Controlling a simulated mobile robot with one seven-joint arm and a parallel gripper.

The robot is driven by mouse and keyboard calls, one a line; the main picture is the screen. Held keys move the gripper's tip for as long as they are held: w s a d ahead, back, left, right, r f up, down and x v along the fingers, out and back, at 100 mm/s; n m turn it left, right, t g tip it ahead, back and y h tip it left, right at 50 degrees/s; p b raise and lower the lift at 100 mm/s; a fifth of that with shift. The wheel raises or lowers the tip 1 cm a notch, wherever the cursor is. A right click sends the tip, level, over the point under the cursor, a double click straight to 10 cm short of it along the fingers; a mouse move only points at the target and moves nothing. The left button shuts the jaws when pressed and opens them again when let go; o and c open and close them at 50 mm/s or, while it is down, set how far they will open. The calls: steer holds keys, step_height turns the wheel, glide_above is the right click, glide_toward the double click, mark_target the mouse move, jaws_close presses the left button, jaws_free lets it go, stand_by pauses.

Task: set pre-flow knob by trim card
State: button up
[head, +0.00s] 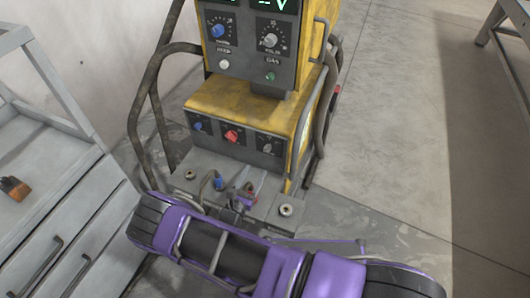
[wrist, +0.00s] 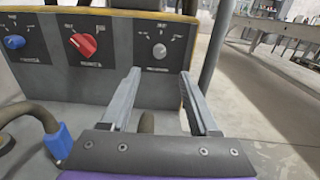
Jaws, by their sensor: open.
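A yellow machine has a lower dark panel with three knobs: blue (head: 197,127), red (head: 232,135) and grey (head: 267,147). The wrist view also shows the blue knob (wrist: 15,42), the red knob (wrist: 83,45) and the small grey knob (wrist: 159,50). Their labels are too blurred to read, so I cannot tell which is the pre-flow knob. My gripper (wrist: 160,76) is open and empty. Its fingers point at the panel, with the grey knob seen between and just above their tips, apart from them. I cannot make out a trim card.
An upper panel has a blue knob (head: 218,31), a grey knob (head: 269,40) and lit displays. Thick hoses (head: 153,105) run along the machine's sides. A blue connector (wrist: 58,143) is at lower left.

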mark_target(266, 151)
steer(key=x, duration=1)
steer(key=shift+w+b, duration=0.35)
steer(key=shift+w, duration=0.05)
jaws_close()
